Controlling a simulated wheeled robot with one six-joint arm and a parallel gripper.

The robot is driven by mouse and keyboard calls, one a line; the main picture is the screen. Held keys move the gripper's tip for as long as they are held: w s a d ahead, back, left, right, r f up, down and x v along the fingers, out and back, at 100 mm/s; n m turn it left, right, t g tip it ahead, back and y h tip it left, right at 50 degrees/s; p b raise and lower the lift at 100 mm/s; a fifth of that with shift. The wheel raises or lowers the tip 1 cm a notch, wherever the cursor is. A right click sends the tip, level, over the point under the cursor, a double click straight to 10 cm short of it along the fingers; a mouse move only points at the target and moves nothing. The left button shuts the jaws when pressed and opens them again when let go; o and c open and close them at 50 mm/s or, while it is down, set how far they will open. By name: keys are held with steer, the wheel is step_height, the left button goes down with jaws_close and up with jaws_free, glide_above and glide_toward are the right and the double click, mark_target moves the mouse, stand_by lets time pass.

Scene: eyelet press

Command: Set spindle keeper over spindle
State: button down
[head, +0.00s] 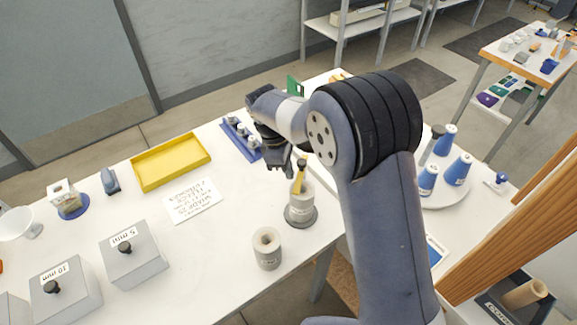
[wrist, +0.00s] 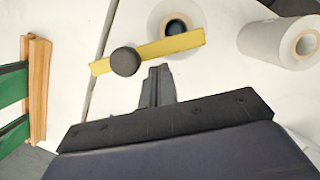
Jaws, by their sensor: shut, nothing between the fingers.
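The spindle keeper, which I take to be the yellow bar with a dark knob (head: 298,184), shows at the top of the grey-white roll (head: 301,204) on a dark round base. In the wrist view the yellow bar (wrist: 178,47) crosses in front of that roll's dark bore (wrist: 174,27), its black knob toward its left part. Whether the bar touches the roll is unclear. The spindle cannot be made out separately. My gripper (head: 280,168) is shut and empty, just left of the bar; its fingertips (wrist: 160,72) appear below the bar in the wrist view, apart from it.
A second hollow roll (head: 267,250) stands in front. A yellow tray (head: 172,175), a printed sheet (head: 192,200), and boxes marked 5 mm (head: 135,270) and 10 mm (head: 68,298) are to the left. A blue rack (head: 240,141) is behind. Blue-white cones (head: 457,170) stand at the right.

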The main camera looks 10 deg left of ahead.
steer(key=shift+d, duration=0.1)
steer(key=shift+s+d+n, duration=0.15)
steer(key=shift+d+n, duration=0.35)
steer(key=shift+d, duration=0.35)
